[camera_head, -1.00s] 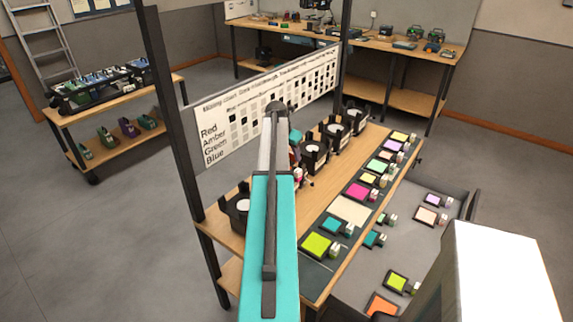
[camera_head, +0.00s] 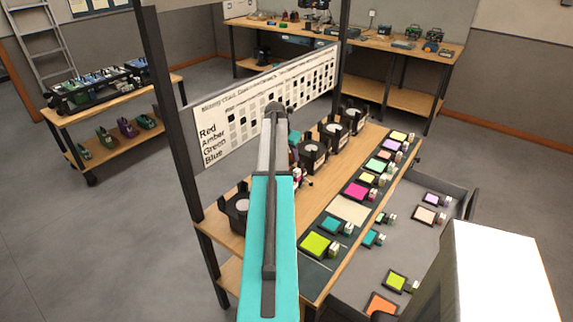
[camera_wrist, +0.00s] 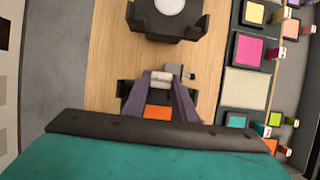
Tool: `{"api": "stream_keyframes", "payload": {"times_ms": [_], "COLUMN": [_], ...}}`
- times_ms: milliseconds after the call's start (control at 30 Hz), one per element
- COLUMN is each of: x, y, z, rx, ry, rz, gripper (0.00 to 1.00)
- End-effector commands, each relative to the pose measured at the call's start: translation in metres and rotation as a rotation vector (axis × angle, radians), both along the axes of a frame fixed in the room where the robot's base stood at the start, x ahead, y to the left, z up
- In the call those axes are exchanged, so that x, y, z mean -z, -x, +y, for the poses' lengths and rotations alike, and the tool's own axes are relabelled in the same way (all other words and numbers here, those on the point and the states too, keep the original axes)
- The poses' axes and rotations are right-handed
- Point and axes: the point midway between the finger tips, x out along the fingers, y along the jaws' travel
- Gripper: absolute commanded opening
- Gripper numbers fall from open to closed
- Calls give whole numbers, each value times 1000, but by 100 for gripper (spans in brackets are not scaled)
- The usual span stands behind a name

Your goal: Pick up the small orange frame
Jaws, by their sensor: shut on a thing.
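In the wrist view my gripper (camera_wrist: 161,77) is shut, its two purple-grey fingers closing on a pale tab. An orange panel (camera_wrist: 158,112) in a dark surround shows between the fingers, over the wooden bench top (camera_wrist: 110,60). I take this as the small orange frame held by its tab; the fingers and wrist hide part of it. I cannot tell its height above the bench. In the head view my arm hides the gripper and this frame. Another orange frame (camera_head: 382,304) lies in the open grey drawer at the bottom right.
A black lamp unit (camera_wrist: 168,18) stands just beyond my gripper; several more line the bench. Colored frames, including a magenta one (camera_head: 357,190) and a lime one (camera_head: 317,243), lie along a dark strip at right. A white signboard (camera_head: 262,104) and dark posts stand at left.

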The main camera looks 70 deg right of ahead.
Motion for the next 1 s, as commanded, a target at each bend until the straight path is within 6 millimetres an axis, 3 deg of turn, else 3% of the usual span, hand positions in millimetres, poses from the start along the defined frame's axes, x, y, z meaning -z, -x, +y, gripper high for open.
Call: {"api": "stream_keyframes", "payload": {"times_ms": [267,467,1000], "x": [-4,-18,-86], "y": [0,0,-1], "z": [0,-1,-1], "rx": [0,1,-2], "ry": [1,1,2], "rz": [-1,-1,-1], "gripper": [0,0,0]}}
